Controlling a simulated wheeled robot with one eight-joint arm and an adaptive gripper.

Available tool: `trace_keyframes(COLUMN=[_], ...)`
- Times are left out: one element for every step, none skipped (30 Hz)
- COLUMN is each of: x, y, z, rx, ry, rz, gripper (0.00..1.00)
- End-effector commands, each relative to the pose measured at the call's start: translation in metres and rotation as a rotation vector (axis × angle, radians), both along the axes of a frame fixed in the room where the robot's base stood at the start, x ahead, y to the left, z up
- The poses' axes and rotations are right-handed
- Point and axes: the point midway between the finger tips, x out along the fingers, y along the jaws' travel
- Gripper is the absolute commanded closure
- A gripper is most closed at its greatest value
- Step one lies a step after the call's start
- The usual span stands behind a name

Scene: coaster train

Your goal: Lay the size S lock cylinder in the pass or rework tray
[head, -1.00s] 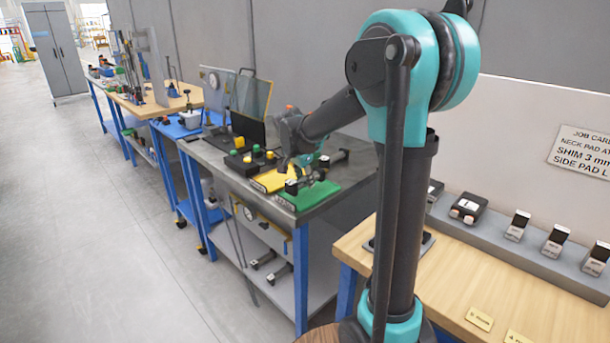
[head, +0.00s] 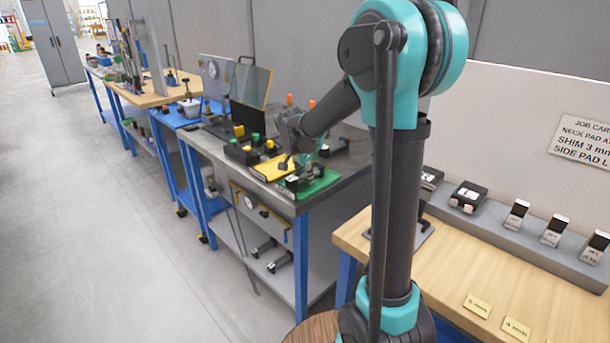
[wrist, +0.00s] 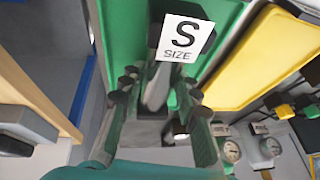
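A green tray (head: 322,186) lies at the near end of the grey metal bench, with a yellow tray (head: 266,170) beside it. Both show in the wrist view, green (wrist: 125,35) at the top and yellow (wrist: 262,55) at the right. A black block with a white "S SIZE" label (wrist: 181,38) is at the green tray, with a grey cylinder body (wrist: 157,88) behind it. My gripper (wrist: 160,95) is over the green tray with its fingers apart, one on each side of the grey body. I see a gap beside it, though contact is partly hidden.
Black blocks with yellow and green parts (head: 242,152) stand beyond the yellow tray. The wooden bench (head: 450,275) at right carries labelled blocks on a grey shelf (head: 490,235). The floor at left is clear.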

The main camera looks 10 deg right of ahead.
Motion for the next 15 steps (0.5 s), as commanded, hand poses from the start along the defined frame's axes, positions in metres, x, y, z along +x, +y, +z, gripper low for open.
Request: trace_keyframes(x=[0.0004, 0.0003, 0.0003, 0.0003, 0.0003, 0.0002, 0.0002, 0.0002, 0.0002, 0.0002, 0.0001, 0.0001, 0.0001, 0.0, -0.0005], y=[0.0, -0.0001, -0.0001, 0.0, 0.0, 0.0, 0.0, 0.0, 0.0, 0.0, 0.0, 0.0002, 0.0002, 0.0003, 0.0006], z=[0.0005, 0.0005, 0.0005, 0.0004, 0.0003, 0.0003, 0.0003, 0.0003, 0.0003, 0.0003, 0.0002, -0.0007, -0.0006, -0.0002, 0.001], rx=[0.0, 0.0, -0.001, -0.001, -0.001, 0.0, 0.0, 0.0, 0.0, 0.0, 0.0, 0.001, 0.001, 0.001, 0.001], ry=[-0.001, -0.001, -0.001, -0.001, -0.001, 0.0, 0.0, 0.0, 0.0, 0.0, 0.0, 0.001, 0.001, 0.001, 0.001], rz=[0.0, 0.0, 0.0, 0.0, 0.0, 0.0, 0.0, 0.0, 0.0, 0.0, 0.0, 0.0, 0.0, 0.0, 0.0], gripper=[0.63, 0.59, 0.54, 0.5, 0.47, 0.45, 0.45, 0.45, 0.45, 0.45, 0.45, 0.45, 0.45, 0.45, 0.45])
